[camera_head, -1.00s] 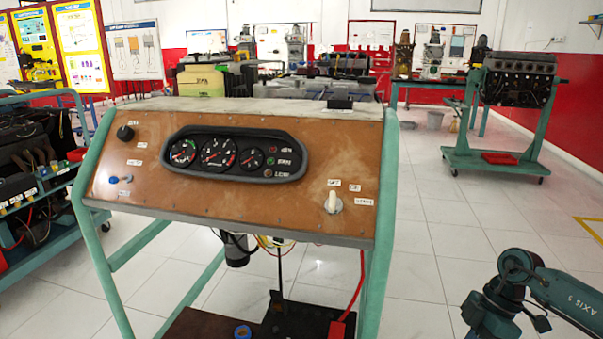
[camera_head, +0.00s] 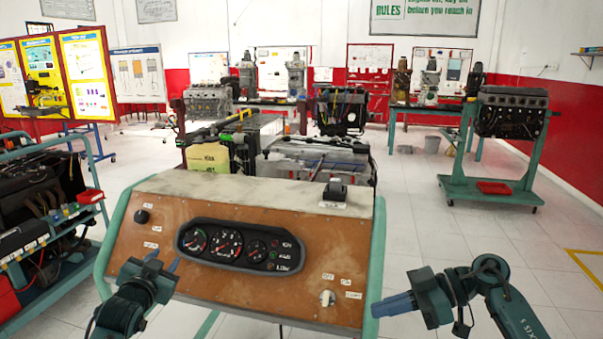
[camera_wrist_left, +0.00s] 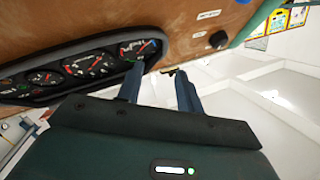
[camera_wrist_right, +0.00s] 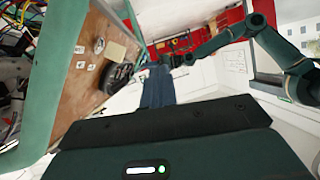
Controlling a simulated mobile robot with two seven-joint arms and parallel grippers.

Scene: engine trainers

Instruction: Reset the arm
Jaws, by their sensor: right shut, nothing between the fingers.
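My left gripper (camera_head: 163,261) is in front of the left part of the brown instrument panel (camera_head: 300,277). Its two blue fingers stand apart in the left wrist view (camera_wrist_left: 158,75), with no object seen held between them. My right gripper (camera_head: 374,309) is just right of the panel's lower right corner, fingers pointing left toward the green frame post. In the right wrist view its fingers (camera_wrist_right: 159,78) are together and empty. The panel carries a black gauge cluster (camera_head: 240,246), a white rotary switch (camera_head: 327,298) and a black knob (camera_head: 142,216). The panel's lower left is hidden behind my left arm.
Another engine trainer (camera_head: 45,200) stands close on the left. An engine on a green wheeled stand (camera_head: 490,185) is at the back right. More engines and a yellow-green box (camera_head: 208,157) stand behind the panel. The tiled floor on the right (camera_head: 430,215) is clear.

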